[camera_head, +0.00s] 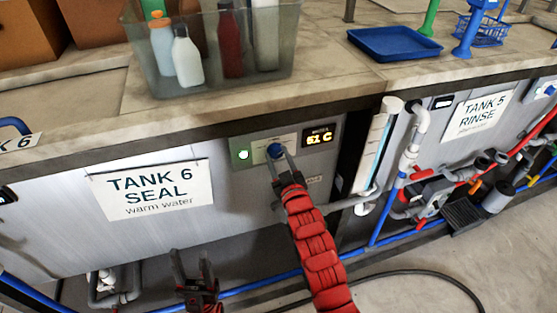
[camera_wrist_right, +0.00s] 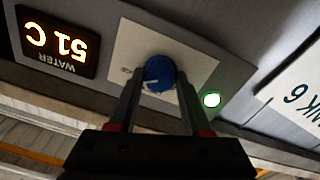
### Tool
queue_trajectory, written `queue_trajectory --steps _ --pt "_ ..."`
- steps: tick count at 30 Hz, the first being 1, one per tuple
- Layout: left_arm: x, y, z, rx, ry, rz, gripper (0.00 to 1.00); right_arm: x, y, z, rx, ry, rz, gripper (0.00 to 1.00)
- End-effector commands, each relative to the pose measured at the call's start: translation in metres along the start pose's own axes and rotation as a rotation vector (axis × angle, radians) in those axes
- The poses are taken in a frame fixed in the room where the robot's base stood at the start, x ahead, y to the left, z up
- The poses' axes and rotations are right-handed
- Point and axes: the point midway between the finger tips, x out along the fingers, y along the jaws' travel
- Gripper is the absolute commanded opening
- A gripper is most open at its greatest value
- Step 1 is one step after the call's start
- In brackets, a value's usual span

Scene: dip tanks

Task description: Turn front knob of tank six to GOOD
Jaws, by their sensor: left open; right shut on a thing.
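Tank six (camera_head: 60,225) has a front panel with a sign (camera_head: 152,191) reading "TANK 6 SEAL warm water". Its blue front knob (camera_head: 275,150) sits on a pale plate, between a lit green lamp (camera_head: 243,155) and a display (camera_head: 319,137) reading 51 C. My right gripper (camera_head: 282,160) is shut on the knob. In the right wrist view the knob (camera_wrist_right: 159,74) lies between the fingertips, with a light pointer mark on its face; the plate's lettering is mostly hidden. My left gripper (camera_head: 192,268) is open and empty, low in front of the panel.
A clear bin (camera_head: 215,50) with several bottles stands on the counter above. A blue tray (camera_head: 395,43) is further right. Pipes and a pump (camera_head: 430,190) stand right of the panel below tank five's sign (camera_head: 478,114). A black hose (camera_head: 420,272) lies on the floor.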

Motion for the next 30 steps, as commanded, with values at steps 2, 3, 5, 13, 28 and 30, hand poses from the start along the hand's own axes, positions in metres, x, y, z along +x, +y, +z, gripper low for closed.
queue_trajectory --steps 2,3,5,13,28,30 --pt "-0.002 0.0001 0.0003 0.0 0.0 0.0 0.5 -0.0001 -0.0001 0.0021 0.024 -0.004 0.001 0.0" --pt "-0.0024 0.0001 0.0004 0.0 0.0 0.0 0.5 -0.0001 -0.0003 0.002 0.033 -0.004 0.001 0.0" --pt "-0.0026 0.0001 0.0005 0.0 0.0 0.0 0.5 -0.0001 -0.0006 0.0021 0.045 -0.006 0.001 0.0" --pt "-0.003 0.0001 0.0005 0.0 0.0 0.0 0.5 -0.0002 -0.0008 0.0022 0.061 -0.008 0.001 0.0" --pt "-0.0029 0.0001 0.0005 0.0 0.0 0.0 0.5 -0.0001 -0.0006 0.0013 0.06 -0.006 0.001 0.79" --pt "-0.0029 0.0001 0.0005 0.0 0.0 0.0 0.5 -0.0001 -0.0006 0.0012 0.06 -0.005 0.001 0.79"
